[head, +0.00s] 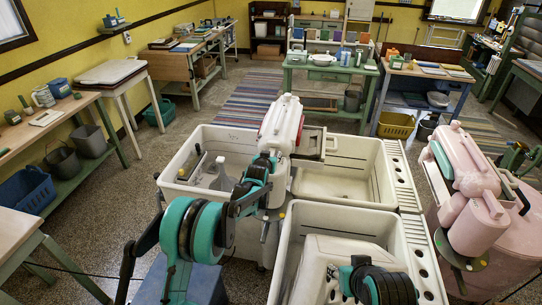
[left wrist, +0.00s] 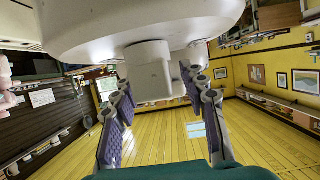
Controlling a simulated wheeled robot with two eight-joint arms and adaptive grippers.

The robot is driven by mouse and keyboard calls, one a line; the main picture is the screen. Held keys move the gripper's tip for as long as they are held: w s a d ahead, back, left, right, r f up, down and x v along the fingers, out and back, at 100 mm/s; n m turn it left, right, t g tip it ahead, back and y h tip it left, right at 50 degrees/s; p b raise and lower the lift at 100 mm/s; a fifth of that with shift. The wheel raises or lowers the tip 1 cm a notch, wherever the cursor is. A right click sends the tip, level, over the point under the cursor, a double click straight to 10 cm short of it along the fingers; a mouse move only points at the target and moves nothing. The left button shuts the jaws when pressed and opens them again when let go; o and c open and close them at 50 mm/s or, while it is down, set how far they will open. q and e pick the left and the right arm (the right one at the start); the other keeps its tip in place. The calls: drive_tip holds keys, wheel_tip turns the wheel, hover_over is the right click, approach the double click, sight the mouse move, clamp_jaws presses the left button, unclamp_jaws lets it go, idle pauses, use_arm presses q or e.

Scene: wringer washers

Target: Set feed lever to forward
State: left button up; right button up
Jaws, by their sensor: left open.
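The cream wringer head (head: 281,124) stands above the sinks in the middle of the head view. My left gripper (head: 268,162) is at its near lower side, partly hidden by my own arm. In the left wrist view, the rounded pale underside (left wrist: 85,30) of a housing fills the top. A squarish pale block (left wrist: 149,72) hangs from it between my two spread, purple-padded fingers. I cannot tell whether either finger touches it. The feed lever cannot be made out clearly in either view.
White sink tubs (head: 345,168) surround the wringer head. A pink wringer washer (head: 474,190) stands at the right. A green table (head: 330,68) and a wooden bench (head: 178,60) stand behind. Open floor lies left of the tubs.

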use_arm(q)
drive_tip(key=shift+w, duration=0.15)
clamp_jaws()
